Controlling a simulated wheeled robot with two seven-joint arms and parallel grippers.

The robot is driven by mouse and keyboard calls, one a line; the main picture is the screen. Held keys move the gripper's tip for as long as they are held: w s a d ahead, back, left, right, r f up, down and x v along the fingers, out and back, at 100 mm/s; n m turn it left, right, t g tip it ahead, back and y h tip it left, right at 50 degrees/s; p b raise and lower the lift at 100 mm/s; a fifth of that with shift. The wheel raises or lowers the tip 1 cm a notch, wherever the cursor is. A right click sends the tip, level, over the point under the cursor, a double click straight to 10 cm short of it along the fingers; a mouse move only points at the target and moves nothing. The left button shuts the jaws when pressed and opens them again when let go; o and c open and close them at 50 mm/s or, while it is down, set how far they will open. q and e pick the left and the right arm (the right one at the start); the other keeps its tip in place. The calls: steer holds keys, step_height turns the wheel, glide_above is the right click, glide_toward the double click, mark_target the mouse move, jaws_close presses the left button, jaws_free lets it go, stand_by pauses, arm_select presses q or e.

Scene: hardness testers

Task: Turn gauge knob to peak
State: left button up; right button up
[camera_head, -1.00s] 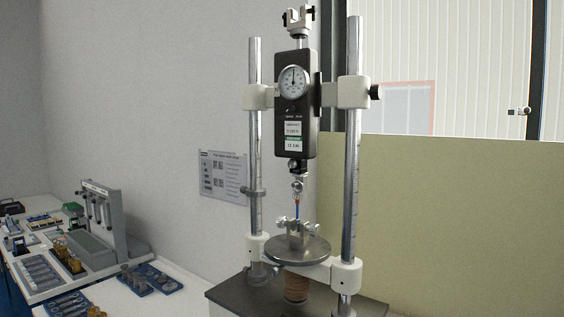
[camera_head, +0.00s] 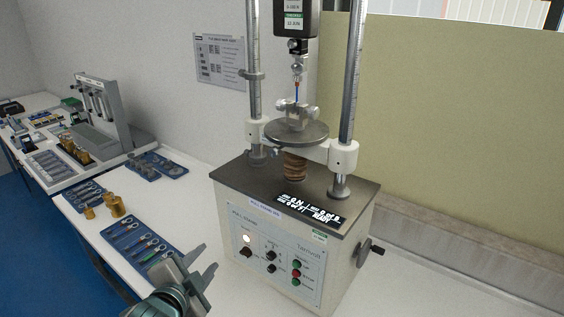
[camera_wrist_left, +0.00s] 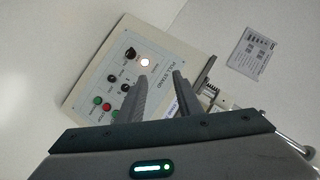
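The black force gauge (camera_head: 289,17) hangs between two steel columns at the top of the head view. Only its lower end with labels shows; its dial and any knob on it are cut off. My right gripper is not in view.
The pull stand's front panel (camera_head: 262,232) has a lit lamp, black knobs and green and red buttons. A crank (camera_head: 371,250) sticks out at its right side. Blue tool trays (camera_head: 135,236) and brass weights (camera_head: 116,205) lie left. White table is free front right.

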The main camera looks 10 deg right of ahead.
arm_select(q)
steer(key=w+d+r+m+t+h, duration=0.1)
steer(key=w+d+r+m, duration=0.15)
steer(key=r, duration=0.35)
steer(key=w+d+r+m+t+h, duration=0.1)
steer(key=w+d+r+m+t, duration=0.15)
steer(key=r, duration=0.45)
steer(key=s+d+r+m+h, duration=0.1)
steer(key=r+m+h, duration=0.3)
steer(key=r+m, duration=0.7)
steer(key=s+d+r+m+h, duration=0.1)
steer(key=d+r+m+h, duration=0.2)
steer(key=r+m, duration=0.8)
step_height(320, 180, up, 13)
steer(key=shift+s+d+f+t+h, duration=0.15)
steer(key=shift+s+d+t+h, duration=0.2)
steer(key=shift+h, duration=0.45)
steer(key=shift+w, duration=0.1)
steer(key=p+x, duration=0.9)
steer(key=x, duration=0.8)
steer(key=shift+d+p, duration=0.15)
steer(key=shift+p, duration=0.15)
steer(key=shift+w, duration=0.1)
